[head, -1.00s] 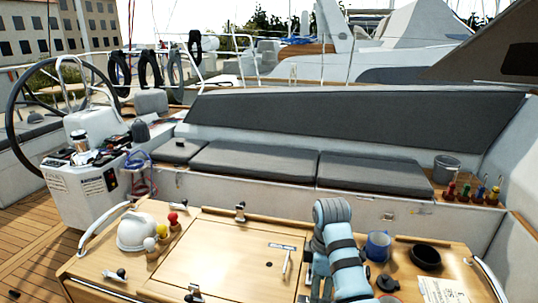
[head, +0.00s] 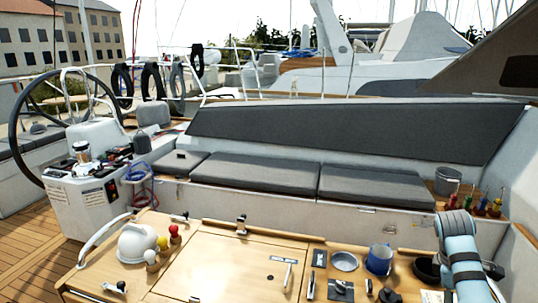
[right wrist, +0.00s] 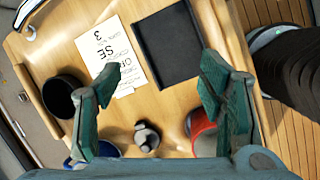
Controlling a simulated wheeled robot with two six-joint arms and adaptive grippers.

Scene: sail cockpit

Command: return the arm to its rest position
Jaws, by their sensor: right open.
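My right arm (head: 463,255) stands over the right end of the wooden cockpit table (head: 220,265) in the head view. Its gripper is mostly hidden there behind the arm. In the right wrist view the right gripper (right wrist: 160,82) is open, its two green fingers wide apart with nothing between them. The fingers are above the table, over a printed white sheet (right wrist: 108,58) and beside a black tray (right wrist: 167,45). My left gripper is in neither view.
A blue mug (head: 380,259) and a black bowl (head: 427,269) stand close left of the arm. A red container (right wrist: 203,130) and a small dark knobbed object (right wrist: 146,137) lie below the gripper. Grey seats (head: 270,172) line the back. A steering wheel (head: 65,120) stands far left.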

